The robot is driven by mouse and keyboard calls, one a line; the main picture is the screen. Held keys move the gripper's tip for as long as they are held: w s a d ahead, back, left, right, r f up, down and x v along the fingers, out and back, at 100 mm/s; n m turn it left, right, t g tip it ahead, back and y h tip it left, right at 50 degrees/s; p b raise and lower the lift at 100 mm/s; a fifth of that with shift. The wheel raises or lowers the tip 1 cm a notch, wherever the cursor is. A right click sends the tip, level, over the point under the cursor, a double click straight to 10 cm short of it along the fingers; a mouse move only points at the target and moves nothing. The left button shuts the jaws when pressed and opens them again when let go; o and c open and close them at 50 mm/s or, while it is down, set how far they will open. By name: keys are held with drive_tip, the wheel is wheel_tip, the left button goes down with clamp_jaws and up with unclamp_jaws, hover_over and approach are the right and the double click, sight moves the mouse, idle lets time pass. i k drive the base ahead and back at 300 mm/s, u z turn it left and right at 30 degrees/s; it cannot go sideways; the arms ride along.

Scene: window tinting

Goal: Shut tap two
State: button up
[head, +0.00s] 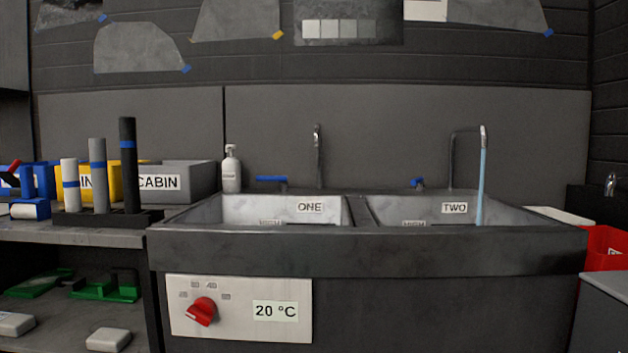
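Tap two is the tall bent spout (451,160) over the right basin, which bears the label TWO (454,208). A blue stream of water (482,175) runs from its mouth down into the basin. A short blue lever (417,182) stands left of this spout on the sink's back rim and appears end-on. Tap one is the spout (318,158) over the left basin labelled ONE (310,207), with no water showing. Its blue lever (271,179) lies sideways, to the left of the spout. My gripper is not in view.
The sink's front wall (370,250) spans the middle. A panel (240,305) below has a red knob (202,311) and a 20 °C label. A soap bottle (232,170) stands at the left rim. Bins and rolls crowd the left shelf; a red bin (604,247) is at right.

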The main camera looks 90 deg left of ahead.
sight(418, 182)
drive_tip(key=u, duration=2.7)
drive_tip(key=i, duration=1.25)
drive_tip(key=u, duration=0.05)
